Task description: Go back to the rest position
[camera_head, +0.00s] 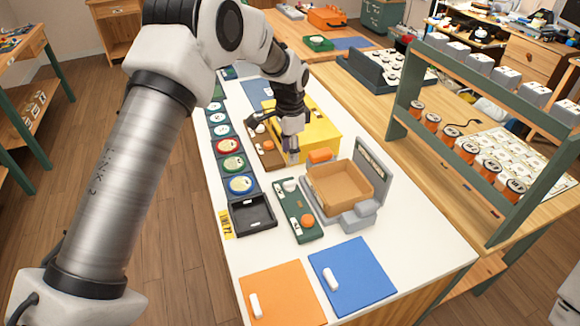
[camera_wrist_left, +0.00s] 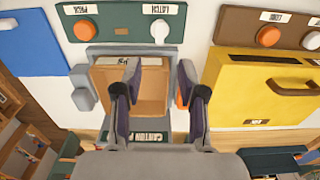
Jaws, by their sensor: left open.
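My left gripper (camera_head: 291,156) is open and empty. It points down above the white table, between the yellow box (camera_head: 322,136) and the grey station with the open tan bin (camera_head: 340,190). In the left wrist view its two fingers (camera_wrist_left: 156,75) are apart, in front of the tan bin (camera_wrist_left: 152,98), with nothing between them. A green panel (camera_head: 287,208) with a white knob and an orange button lies left of the bin. A brown panel (camera_head: 267,153) with similar controls lies beside the yellow box, partly behind my wrist. My right gripper is out of view.
Orange (camera_head: 285,298) and blue (camera_head: 355,278) panels lie at the near end. A green-framed rack (camera_head: 480,150) stands on the right bench.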

